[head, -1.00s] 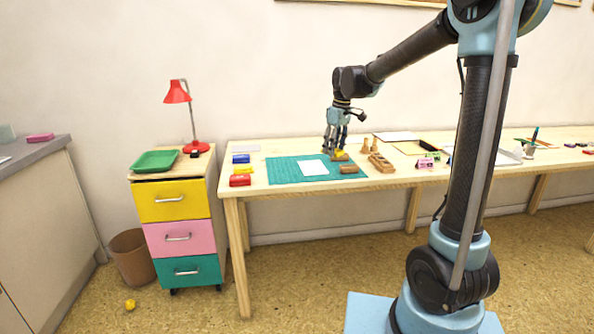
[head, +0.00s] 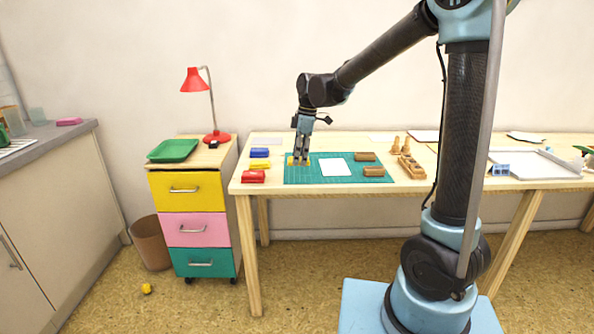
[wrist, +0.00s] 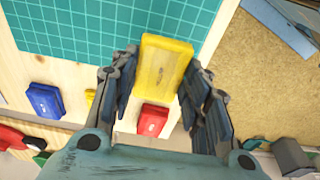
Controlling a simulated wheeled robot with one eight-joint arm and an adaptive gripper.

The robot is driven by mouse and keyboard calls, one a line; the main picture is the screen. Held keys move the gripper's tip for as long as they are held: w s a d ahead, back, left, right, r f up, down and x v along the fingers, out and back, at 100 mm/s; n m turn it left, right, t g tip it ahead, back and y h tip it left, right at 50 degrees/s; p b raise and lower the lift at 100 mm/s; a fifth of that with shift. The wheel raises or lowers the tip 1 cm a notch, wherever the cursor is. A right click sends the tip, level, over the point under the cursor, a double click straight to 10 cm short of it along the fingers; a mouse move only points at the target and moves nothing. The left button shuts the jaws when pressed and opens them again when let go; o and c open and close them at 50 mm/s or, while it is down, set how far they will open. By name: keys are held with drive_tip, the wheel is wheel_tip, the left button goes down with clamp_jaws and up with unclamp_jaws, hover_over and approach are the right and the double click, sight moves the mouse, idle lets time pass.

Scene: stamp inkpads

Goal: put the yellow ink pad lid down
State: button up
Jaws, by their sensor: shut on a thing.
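My gripper (head: 300,157) is shut on the yellow ink pad lid (head: 292,161), over the left edge of the green cutting mat. In the wrist view the yellow lid (wrist: 163,62) sits between the two fingers, its broad face towards the camera. I cannot tell whether it touches the surface. The yellow ink pad (head: 260,166) lies on the table just left of my gripper, between the blue and red ink pads. In the wrist view only a small part of a yellow thing (wrist: 90,96) shows beside the left finger.
The blue ink pad (head: 260,152) and red ink pad (head: 253,177) lie near the table's left end. The green mat (head: 300,179) holds white paper (head: 335,167) and wooden stamps (head: 373,171). A wooden tray (head: 411,167) stands right of it.

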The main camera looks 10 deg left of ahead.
sight(300, 176)
drive_tip(key=shift+w+d+f, duration=0.1)
drive_tip(key=shift+d+f, duration=0.1)
drive_tip(key=shift+f, duration=2.45)
drive_tip(key=o, duration=0.8)
drive_tip(key=r, duration=0.4)
drive_tip(key=d+r, duration=0.1)
drive_tip(key=r, duration=0.6)
drive_tip(key=shift+w+d+r, duration=0.25)
drive_tip(key=shift+d+r, duration=0.1)
drive_tip(key=shift+r, duration=0.15)
